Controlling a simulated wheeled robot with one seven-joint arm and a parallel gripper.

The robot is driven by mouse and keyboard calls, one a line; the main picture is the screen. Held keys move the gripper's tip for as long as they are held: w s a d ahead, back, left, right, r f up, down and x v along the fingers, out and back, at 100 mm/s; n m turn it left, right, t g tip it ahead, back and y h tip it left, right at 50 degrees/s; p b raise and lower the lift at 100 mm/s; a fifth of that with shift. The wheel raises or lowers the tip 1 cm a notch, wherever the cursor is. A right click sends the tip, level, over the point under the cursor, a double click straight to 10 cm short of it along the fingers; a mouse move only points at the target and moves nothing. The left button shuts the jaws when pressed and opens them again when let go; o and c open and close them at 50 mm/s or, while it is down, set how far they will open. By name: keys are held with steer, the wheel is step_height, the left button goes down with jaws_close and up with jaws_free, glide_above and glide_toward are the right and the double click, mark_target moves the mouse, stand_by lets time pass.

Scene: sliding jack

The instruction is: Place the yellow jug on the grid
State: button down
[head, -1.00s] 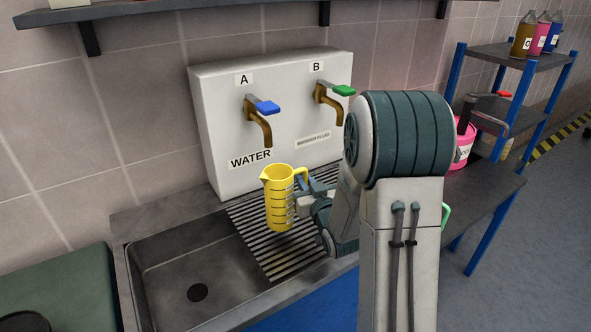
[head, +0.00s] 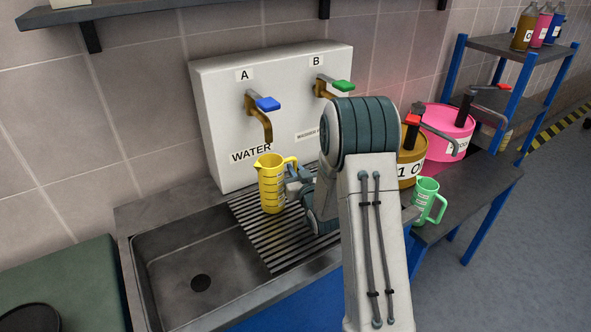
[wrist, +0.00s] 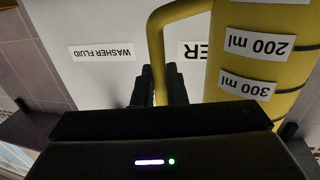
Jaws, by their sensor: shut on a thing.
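The yellow jug (head: 271,184) is upright over the back left part of the slatted grid (head: 283,238) beside the sink, below the water tap. I cannot tell whether its base touches the slats. My gripper (head: 296,184) is at the jug's right side. In the wrist view, the two dark fingers of my gripper (wrist: 160,88) are shut on the handle of the jug (wrist: 262,60), whose millilitre labels appear upside down there. My arm hides the right part of the grid.
The white dispenser (head: 225,110) stands behind the grid, with the blue-handled tap (head: 262,115) and green-handled tap (head: 328,88). The sink (head: 200,270) lies left. A green jug (head: 427,200), an orange-brown drum (head: 410,160) and a pink drum (head: 448,130) stand right.

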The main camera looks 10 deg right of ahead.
steer(key=shift+f+b, duration=0.2)
steer(key=shift+b, duration=0.1)
steer(key=c, duration=1.5)
jaws_free()
steer(key=shift+r, duration=0.1)
steer(key=shift+r+p, duration=0.15)
steer(key=shift+p, duration=0.15)
steer(key=s+a+r+g+b, duration=0.1)
steer(key=s+g, duration=0.4)
steer(key=s, duration=0.7)
steer(key=s+a+r+m+g+h+b, duration=0.1)
steer(key=s+r+g, duration=0.2)
steer(key=s, duration=1)
steer(key=s+a+r+g+b, duration=0.1)
steer(key=s+g, duration=0.6)
steer(key=s, duration=0.5)
steer(key=shift+s+a+r+h, duration=0.2)
steer(key=shift+s+r+h, duration=0.15)
steer(key=shift+r+h, duration=0.05)
